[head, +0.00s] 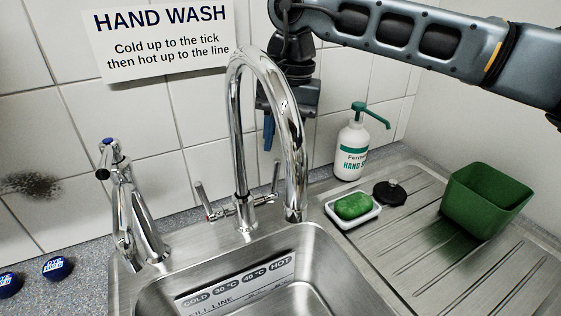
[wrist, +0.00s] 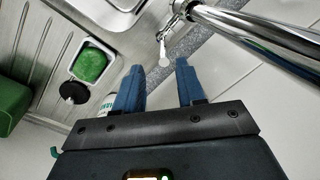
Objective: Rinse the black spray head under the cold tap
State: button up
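The black spray head (head: 390,192) lies on the ribbed steel draining board, right of the green sponge; the wrist view shows it too (wrist: 73,91). A small chrome tap with a blue-marked top (head: 115,160) stands at the sink's left corner. A tall chrome swan-neck tap (head: 285,110) stands behind the sink, with a lever on each side, the left one marked red. My gripper (wrist: 158,68) has its two blue fingers apart with nothing between them. In the head view it hangs behind the swan neck, partly hidden, above and left of the spray head.
The steel sink (head: 310,245) holds a labelled plate with temperature markings. A white dish (head: 335,216) with the green sponge (head: 353,206), a soap pump bottle (head: 351,150) and a green tub (head: 485,205) stand at right. Two blue caps (head: 57,268) lie at far left.

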aim_at(274, 189)
jog(key=shift+w+a+f+n, duration=0.15)
jog(key=shift+a+f+n, duration=0.1)
jog(key=shift+f+n, duration=0.05)
jog(key=shift+f, duration=0.35)
jog(key=shift+w+a+f+p, duration=0.1)
jog(key=shift+f+p, duration=0.1)
jog(key=shift+f, duration=0.95)
jog(key=shift+a+f+p, duration=0.15)
jog(key=shift+f+p, duration=0.1)
jog(key=shift+f, duration=0.85)
jog(key=shift+w+a+f+p, duration=0.1)
jog(key=shift+f+p, duration=0.1)
jog(key=shift+f, duration=0.95)
grip_shut()
